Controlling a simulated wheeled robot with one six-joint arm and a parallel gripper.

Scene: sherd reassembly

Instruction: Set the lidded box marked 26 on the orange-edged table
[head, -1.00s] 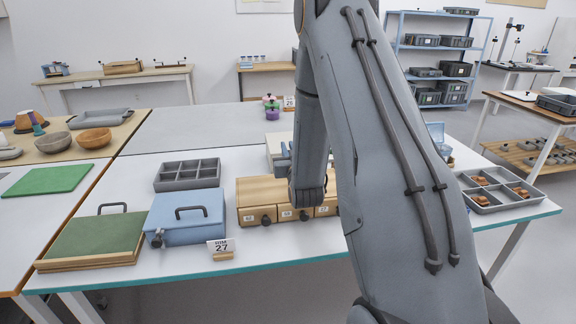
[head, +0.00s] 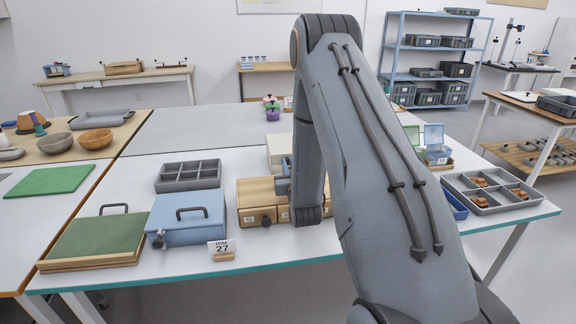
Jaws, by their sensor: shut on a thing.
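My gripper (head: 283,187) shows only as a small grey-blue part at the left of my forearm, above the wooden drawer unit. Its fingertips and what they hold are hidden behind my arm. No box with a readable 26 is in view. A blue lidded box (head: 187,226) with a dark handle stands on the teal-edged table (head: 200,274), behind a card reading 27 (head: 221,247). A pale box (head: 278,150) is partly hidden behind my arm. The white table at the left (head: 28,218) has an orange edge and carries a green mat (head: 48,180).
On the teal-edged table are a green-topped board (head: 98,238), a grey divided tray (head: 188,177), the wooden drawer unit (head: 258,202) and a grey tray of brown sherds (head: 492,190). The orange-edged table's front part is bare. Bowls (head: 95,139) stand farther back.

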